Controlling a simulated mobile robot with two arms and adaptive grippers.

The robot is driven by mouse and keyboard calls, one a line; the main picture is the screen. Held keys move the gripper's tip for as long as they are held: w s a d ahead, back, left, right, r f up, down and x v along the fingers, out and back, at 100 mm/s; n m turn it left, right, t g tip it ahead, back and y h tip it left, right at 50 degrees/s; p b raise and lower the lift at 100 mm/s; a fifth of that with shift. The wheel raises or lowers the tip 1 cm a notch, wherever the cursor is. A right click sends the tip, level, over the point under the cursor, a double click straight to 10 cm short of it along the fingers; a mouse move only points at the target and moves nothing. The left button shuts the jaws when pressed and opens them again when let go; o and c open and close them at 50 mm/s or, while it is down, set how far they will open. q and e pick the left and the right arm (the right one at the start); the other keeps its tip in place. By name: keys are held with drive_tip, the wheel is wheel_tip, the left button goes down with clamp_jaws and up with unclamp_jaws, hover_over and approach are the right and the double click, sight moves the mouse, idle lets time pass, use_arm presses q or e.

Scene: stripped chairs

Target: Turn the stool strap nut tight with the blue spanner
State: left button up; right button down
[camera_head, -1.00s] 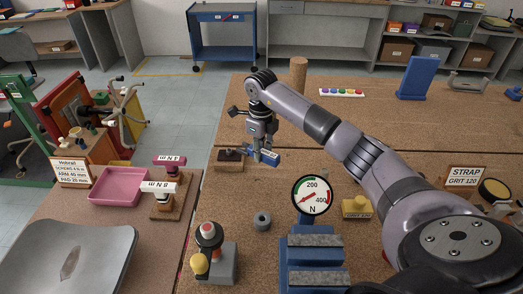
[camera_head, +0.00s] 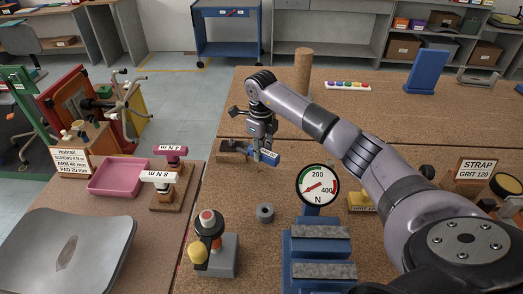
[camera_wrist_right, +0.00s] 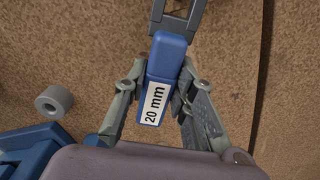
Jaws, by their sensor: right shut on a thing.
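The blue spanner (camera_head: 266,156) has a white "20 mm" label, which shows in the right wrist view (camera_wrist_right: 160,82). My right gripper (camera_head: 260,152) is shut on its blue handle; its two fingers (camera_wrist_right: 161,100) lie on either side of the handle. The spanner's grey forked end (camera_wrist_right: 178,17) points away from the palm, over the brown tabletop; its tip is cut off by the picture edge. Whether the spanner touches the table is not clear. I cannot pick out the stool strap nut. My left gripper is not in view.
A dark block (camera_head: 232,146) lies left of the gripper. A grey ring (camera_head: 265,212), a force gauge (camera_head: 318,185), a blue fixture (camera_head: 318,258) and a post with a red top (camera_head: 208,222) stand nearer. A wooden peg (camera_head: 302,70) stands behind. A pink tray (camera_head: 118,177) is left.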

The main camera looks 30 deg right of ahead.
sight(246, 151)
drive_tip(key=shift+w+a, duration=0.15)
drive_tip(key=shift+w, duration=0.1)
idle(0.4)
drive_tip(key=shift+w+a+b, duration=0.25)
drive_tip(key=shift+w+b, duration=0.25)
drive_tip(key=shift+w, duration=0.2)
drive_tip(key=shift+w+a+b, duration=0.25)
drive_tip(key=shift+w+b, duration=0.1)
drive_tip(key=shift+w, duration=0.25)
drive_tip(key=shift+w+a+b, duration=0.25)
drive_tip(key=shift+w+b, duration=0.1)
drive_tip(key=shift+w, duration=0.2)
idle(0.8)
idle(0.6)
drive_tip(key=shift+s+a+r+m+p, duration=0.2)
drive_tip(key=shift+a+m+p, duration=0.2)
drive_tip(key=shift+m+p, duration=0.35)
drive_tip(key=shift+a+f+m, duration=0.15)
drive_tip(key=shift+a+m, duration=0.15)
drive_tip(key=shift+m, duration=0.15)
drive_tip(key=shift+p, duration=0.3)
